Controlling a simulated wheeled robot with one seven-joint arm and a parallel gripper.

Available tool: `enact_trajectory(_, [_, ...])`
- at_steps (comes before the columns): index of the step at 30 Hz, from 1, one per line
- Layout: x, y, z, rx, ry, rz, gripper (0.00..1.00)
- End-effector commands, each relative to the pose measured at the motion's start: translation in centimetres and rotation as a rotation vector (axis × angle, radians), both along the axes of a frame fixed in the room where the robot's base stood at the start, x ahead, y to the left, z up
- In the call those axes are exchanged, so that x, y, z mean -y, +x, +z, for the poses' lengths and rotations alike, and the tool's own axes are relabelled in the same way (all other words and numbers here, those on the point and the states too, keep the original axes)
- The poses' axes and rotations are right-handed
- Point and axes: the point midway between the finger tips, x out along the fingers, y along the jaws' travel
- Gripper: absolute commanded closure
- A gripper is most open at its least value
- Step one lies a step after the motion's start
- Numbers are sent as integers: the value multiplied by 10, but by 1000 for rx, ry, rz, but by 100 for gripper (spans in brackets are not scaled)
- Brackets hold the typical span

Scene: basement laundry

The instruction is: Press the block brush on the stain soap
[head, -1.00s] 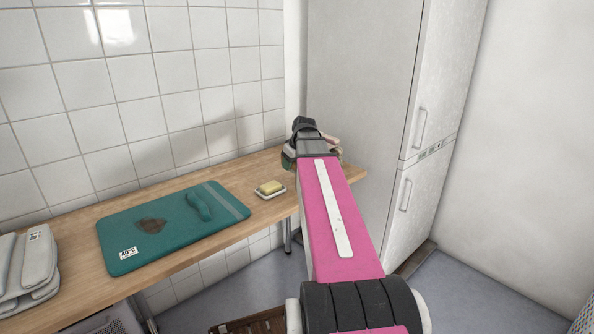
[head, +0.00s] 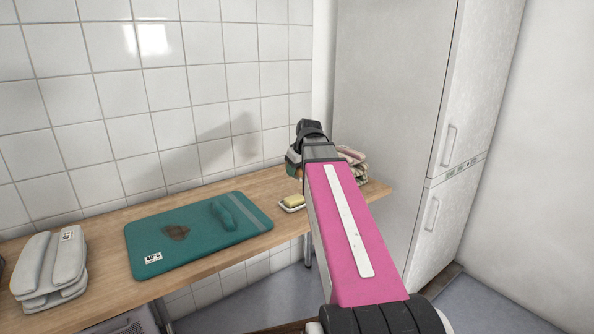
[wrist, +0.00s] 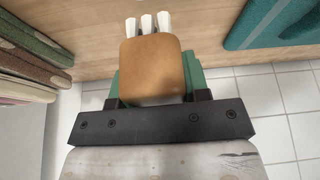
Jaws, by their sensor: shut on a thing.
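The stain soap is a yellow bar (head: 294,200) on a small white dish at the back part of the wooden counter, just right of the teal mat, in the head view. It is not visible in the wrist view. My gripper (wrist: 158,95) is shut on the block brush (wrist: 152,68), which has a tan wooden block and white bristle tufts at its far end.
A teal mat (head: 150,235) with a brown stain and a teal strip lies on the counter (head: 110,215). Folded grey towels (head: 50,265) sit at the left. Folded cloths (head: 352,165) are behind my arm at the right. A tall white cabinet stands at the right.

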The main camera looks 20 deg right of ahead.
Motion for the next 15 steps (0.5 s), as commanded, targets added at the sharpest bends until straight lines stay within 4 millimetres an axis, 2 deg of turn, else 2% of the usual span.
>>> enact_trajectory(8, [-1, -2, -4, 0, 0, 0, 77])
enact_trajectory(15, [-5, -8, -24, -1, 0, 0, 77])
